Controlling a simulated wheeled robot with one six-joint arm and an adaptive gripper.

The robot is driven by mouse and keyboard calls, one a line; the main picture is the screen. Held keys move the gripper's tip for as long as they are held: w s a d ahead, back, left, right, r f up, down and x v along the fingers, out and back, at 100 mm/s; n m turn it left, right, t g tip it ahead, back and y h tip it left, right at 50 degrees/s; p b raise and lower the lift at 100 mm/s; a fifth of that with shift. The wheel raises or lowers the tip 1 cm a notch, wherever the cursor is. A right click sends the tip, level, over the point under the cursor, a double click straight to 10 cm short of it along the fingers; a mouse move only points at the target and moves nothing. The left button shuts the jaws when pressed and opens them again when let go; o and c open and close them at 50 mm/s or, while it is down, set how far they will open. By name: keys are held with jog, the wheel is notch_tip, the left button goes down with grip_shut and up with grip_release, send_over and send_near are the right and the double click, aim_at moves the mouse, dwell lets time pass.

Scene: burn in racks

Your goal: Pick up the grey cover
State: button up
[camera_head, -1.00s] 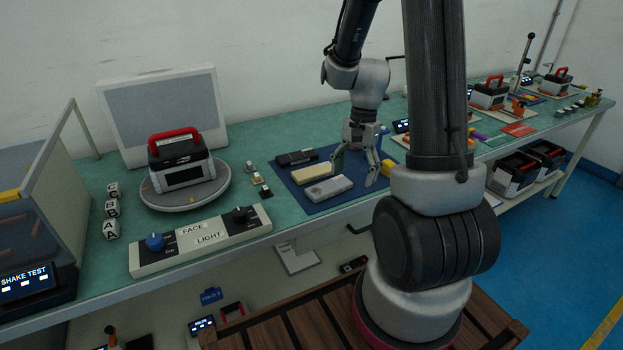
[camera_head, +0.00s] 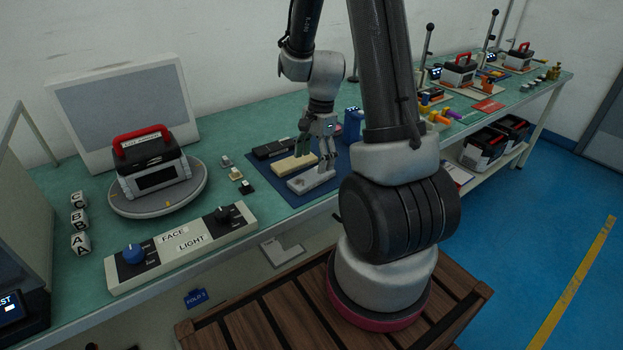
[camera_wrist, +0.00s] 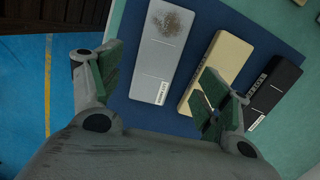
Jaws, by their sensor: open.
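The grey cover (camera_wrist: 160,60) is a flat light-grey bar with a brown speckled stain at one end and a small printed label. It lies on a dark blue mat (camera_wrist: 128,92); in the head view the cover (camera_head: 311,181) is the nearest of three bars. My gripper (camera_wrist: 163,80) is open, its green-padded fingers on either side of the cover in the wrist view, with nothing held. In the head view my gripper (camera_head: 317,150) hangs just above the bars. Whether its fingers touch the cover, I cannot tell.
A cream bar (camera_wrist: 217,72) lies close beside the grey one, under the right finger in the wrist view. A black bar (camera_wrist: 272,92) lies beyond it. A blue container (camera_head: 353,124) stands right of the mat, and a switch panel (camera_head: 183,247) sits left.

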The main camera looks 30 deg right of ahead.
aim_at(312, 176)
jog(key=f, duration=0.4)
jog(key=shift+s+a+f, duration=0.2)
jog(key=shift+a+f, duration=0.05)
jog(key=shift+a, duration=0.1)
jog(key=c, duration=1.2)
